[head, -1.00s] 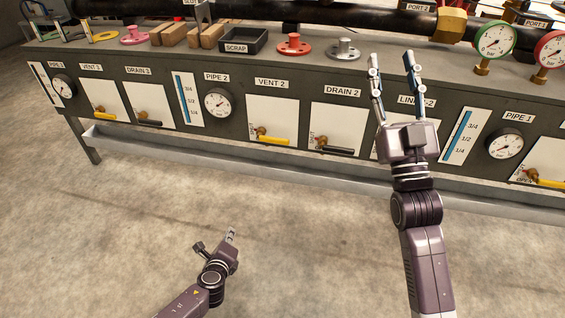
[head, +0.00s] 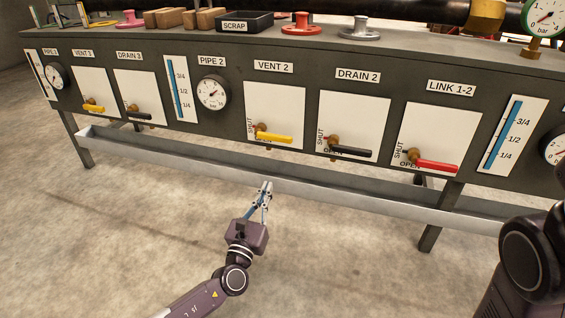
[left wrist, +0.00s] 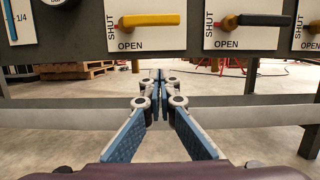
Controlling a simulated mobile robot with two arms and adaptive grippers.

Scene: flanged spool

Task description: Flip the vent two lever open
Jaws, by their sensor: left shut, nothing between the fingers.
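The vent two lever (head: 273,137) is a yellow handle on a brass pivot, on the white panel under the VENT 2 label. It lies about horizontal, pointing right from its pivot. In the left wrist view the lever (left wrist: 150,20) is at the top, with SHUT printed at its left and OPEN below it. My left gripper (head: 265,187) is shut and empty, in front of and below the lever, apart from it. Its closed fingers (left wrist: 160,78) show in the left wrist view, pointing beneath the panel. My right gripper is out of view; only part of my right arm shows.
The black drain 2 lever (head: 352,152) and the red link 1-2 lever (head: 438,166) sit to the right. A grey trough (head: 330,192) runs below the panel front. Above, a scrap tray (head: 246,22) and flanged spools rest on the bench top. Open floor lies in front.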

